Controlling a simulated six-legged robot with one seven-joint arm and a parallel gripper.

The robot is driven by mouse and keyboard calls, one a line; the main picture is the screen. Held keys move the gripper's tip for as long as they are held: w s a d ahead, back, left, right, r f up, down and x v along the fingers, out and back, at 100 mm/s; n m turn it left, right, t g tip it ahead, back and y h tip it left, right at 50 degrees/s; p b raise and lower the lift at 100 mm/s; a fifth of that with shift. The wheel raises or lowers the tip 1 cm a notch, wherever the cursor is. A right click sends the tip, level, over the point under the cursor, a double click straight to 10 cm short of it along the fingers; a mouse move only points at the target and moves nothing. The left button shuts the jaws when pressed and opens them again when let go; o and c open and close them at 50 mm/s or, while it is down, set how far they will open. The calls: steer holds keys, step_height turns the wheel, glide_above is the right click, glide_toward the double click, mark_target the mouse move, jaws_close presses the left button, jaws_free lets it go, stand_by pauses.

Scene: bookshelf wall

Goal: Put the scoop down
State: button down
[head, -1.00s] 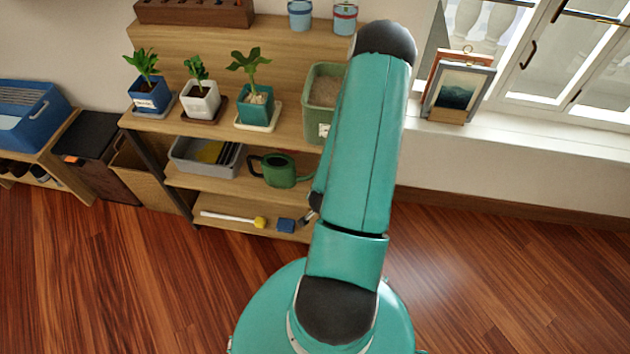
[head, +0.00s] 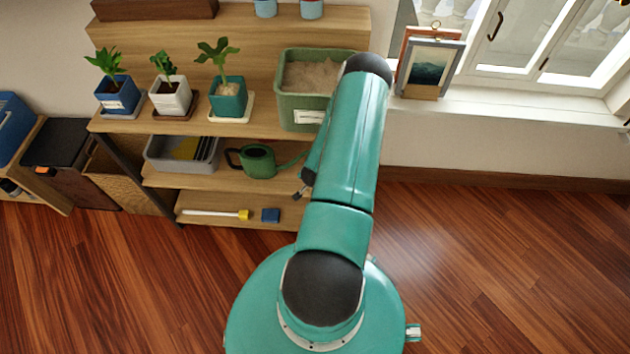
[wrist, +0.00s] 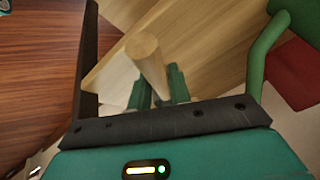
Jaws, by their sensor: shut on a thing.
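In the wrist view, my gripper (wrist: 160,88) is shut on a round, light-wood handle (wrist: 147,60), which appears to be the scoop's. The handle's end points up towards the camera; the rest of the scoop is hidden behind the fingers and the wrist plate. Pale wooden boards, apparently the shelf (wrist: 205,45), lie behind it. I cannot tell whether the scoop touches a board. In the head view, my arm reaches towards the right end of the shelf unit (head: 345,28), and the gripper and scoop cannot be made out.
A green tub (head: 298,112) and potted plants (head: 229,98) stand on the upper shelf. A green watering can (head: 258,162) and grey bin (head: 182,153) are below, with a yellow-headed tool (head: 244,214) and blue item (head: 270,215) lowest. Floor at right is clear.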

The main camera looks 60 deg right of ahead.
steer(key=shift+f, duration=0.15)
steer(key=c, duration=1.3)
jaws_free()
steer(key=v, duration=1.2)
